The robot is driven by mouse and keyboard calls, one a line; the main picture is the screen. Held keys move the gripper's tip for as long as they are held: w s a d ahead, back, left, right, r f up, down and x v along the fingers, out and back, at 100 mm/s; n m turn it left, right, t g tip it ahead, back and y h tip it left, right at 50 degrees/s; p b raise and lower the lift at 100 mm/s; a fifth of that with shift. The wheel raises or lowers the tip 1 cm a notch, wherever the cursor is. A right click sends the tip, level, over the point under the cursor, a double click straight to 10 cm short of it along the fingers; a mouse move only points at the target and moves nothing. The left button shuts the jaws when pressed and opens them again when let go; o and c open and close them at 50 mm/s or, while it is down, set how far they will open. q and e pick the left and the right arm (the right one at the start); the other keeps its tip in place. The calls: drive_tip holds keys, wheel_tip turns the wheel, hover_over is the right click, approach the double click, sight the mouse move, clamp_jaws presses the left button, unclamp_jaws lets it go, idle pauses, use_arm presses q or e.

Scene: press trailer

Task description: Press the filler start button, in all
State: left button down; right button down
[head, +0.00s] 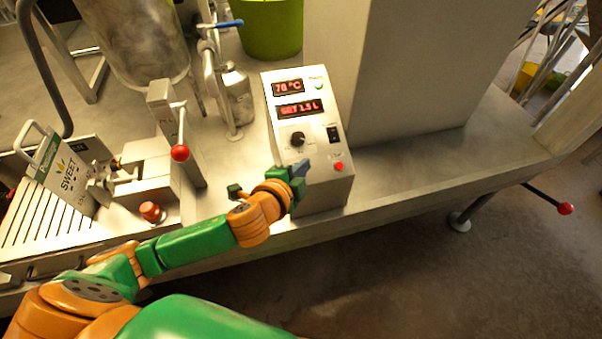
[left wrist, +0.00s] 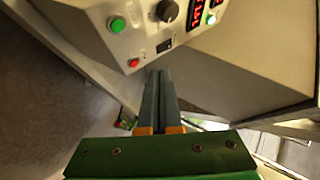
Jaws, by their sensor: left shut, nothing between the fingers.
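The filler's grey control box (head: 312,190) stands on the steel bench, with red displays, a black knob (head: 298,139), a black switch (head: 333,133) and a red button (head: 339,166). In the left wrist view a green button (left wrist: 117,24) sits on the panel, with the red button (left wrist: 134,63) beyond the switch (left wrist: 164,46) side. In the head view the green button is hidden by my left gripper (head: 302,167), which is over the lower panel. In the left wrist view its fingers (left wrist: 158,76) are together, empty, pointing at the panel's edge near the red button; contact cannot be told. My right gripper is out of view.
A metal bottle (head: 236,97) and a green bucket (head: 270,28) stand behind. The bench (head: 430,165) right of the box is clear.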

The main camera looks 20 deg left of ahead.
use_arm(q)
drive_tip(key=w+f+b, duration=0.1)
drive_tip(key=f+b, duration=0.1)
drive_tip(key=w+a+f+b, duration=0.1)
drive_tip(key=f+b, duration=0.2)
drive_tip(key=w+a+f+b, duration=0.1)
drive_tip(key=f+b, duration=0.1)
drive_tip(key=b, duration=0.1)
drive_tip(key=shift+w+f, duration=0.3)
drive_tip(key=shift+f, duration=0.1)
idle(1.6)
drive_tip(key=shift+w+a+f, duration=0.15)
drive_tip(key=shift+f, duration=0.2)
